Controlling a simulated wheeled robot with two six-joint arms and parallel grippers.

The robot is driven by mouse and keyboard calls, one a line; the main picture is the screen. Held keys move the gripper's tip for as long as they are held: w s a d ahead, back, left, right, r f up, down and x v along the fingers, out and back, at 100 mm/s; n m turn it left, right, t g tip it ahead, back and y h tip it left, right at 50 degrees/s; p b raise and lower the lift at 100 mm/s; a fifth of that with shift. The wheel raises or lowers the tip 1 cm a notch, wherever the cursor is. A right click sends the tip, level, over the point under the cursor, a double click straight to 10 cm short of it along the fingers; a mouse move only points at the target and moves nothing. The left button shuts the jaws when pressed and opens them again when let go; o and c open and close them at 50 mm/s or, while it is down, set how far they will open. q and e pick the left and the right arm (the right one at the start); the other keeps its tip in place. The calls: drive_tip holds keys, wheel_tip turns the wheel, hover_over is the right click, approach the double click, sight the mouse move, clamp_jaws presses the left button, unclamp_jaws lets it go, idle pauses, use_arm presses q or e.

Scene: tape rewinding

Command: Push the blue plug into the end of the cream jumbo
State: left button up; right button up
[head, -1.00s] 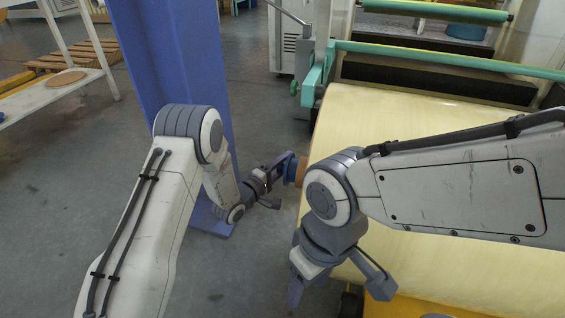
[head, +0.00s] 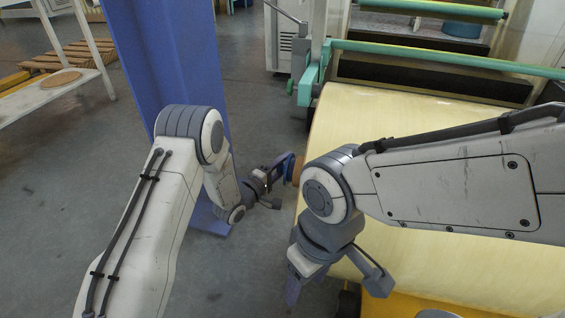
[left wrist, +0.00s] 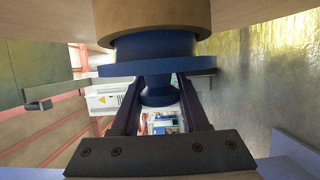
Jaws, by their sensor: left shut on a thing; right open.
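The cream jumbo (head: 440,262) is a large pale yellow roll at the right in the head view. Its brown core (head: 297,171) sticks out at its left end. My left gripper (head: 280,167) is shut on the blue plug (head: 289,166) at that end. In the left wrist view the plug's flange (left wrist: 155,68) lies across the fingertips. Its round body reaches up to the mouth of the core (left wrist: 150,22) and seems partly inside; a band of blue shows between flange and core rim.
A blue column (head: 165,60) stands behind my left arm. A green-framed machine (head: 440,61) is behind the jumbo. A white shelf table (head: 60,95) and wooden pallets (head: 85,52) are at the far left. Grey floor lies open left of the jumbo.

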use_arm(q)
drive_tip(key=shift+s+d+p, duration=0.25)
drive_tip(key=shift+d+p, duration=0.1)
drive_tip(key=shift+d, duration=0.4)
idle(1.2)
idle(0.3)
drive_tip(key=o, duration=1.1)
drive_tip(key=shift+o, duration=0.2)
drive_tip(key=w+a, duration=0.2)
drive_tip(key=a, duration=0.6)
drive_tip(key=shift+w+a+p, duration=0.3)
drive_tip(key=shift+w, duration=0.1)
